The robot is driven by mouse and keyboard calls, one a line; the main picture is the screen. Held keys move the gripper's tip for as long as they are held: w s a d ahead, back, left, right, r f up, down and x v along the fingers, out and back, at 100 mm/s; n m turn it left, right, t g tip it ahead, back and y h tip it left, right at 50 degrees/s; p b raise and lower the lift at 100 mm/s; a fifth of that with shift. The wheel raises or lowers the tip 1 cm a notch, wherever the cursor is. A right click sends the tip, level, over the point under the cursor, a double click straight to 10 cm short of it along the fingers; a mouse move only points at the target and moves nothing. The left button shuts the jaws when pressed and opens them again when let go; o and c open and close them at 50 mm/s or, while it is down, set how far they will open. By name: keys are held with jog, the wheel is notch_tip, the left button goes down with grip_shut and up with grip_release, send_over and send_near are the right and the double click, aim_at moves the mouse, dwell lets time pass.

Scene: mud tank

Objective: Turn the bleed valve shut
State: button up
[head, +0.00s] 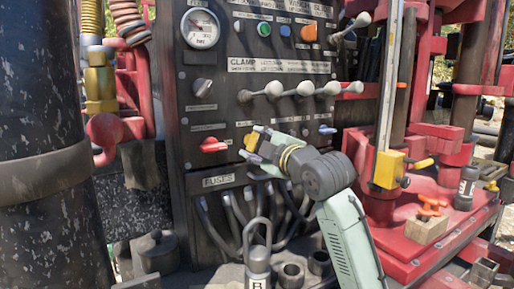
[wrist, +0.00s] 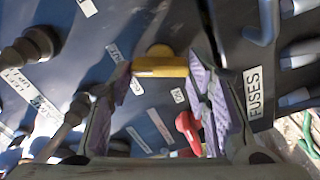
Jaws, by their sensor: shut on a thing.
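A yellow valve handle (head: 251,141) sits on the dark control panel, between a red handle (head: 213,145) and a blue handle (head: 327,130). Its label cannot be read, so I cannot tell by name whether it is the bleed valve. My gripper (head: 257,146) reaches the panel from the right and is shut on the yellow handle. In the wrist view the yellow bar (wrist: 160,67) lies crosswise between the two purple-padded fingers, near their tips. The red handle (wrist: 188,128) shows there beyond the fingers.
A row of ball-topped levers (head: 304,88) sticks out above my gripper. A black knob (head: 202,87) and a gauge (head: 201,28) are higher left. Hoses (head: 235,215) hang below the FUSES label.

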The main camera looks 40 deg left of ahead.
jog(key=n, duration=0.4)
jog(key=shift+f+n+b, duration=0.1)
jog(key=shift+n+b, duration=0.3)
dwell(0.4)
jog(key=o, duration=1.2)
jog(key=shift+c, duration=0.2)
jog(key=v, duration=1.2)
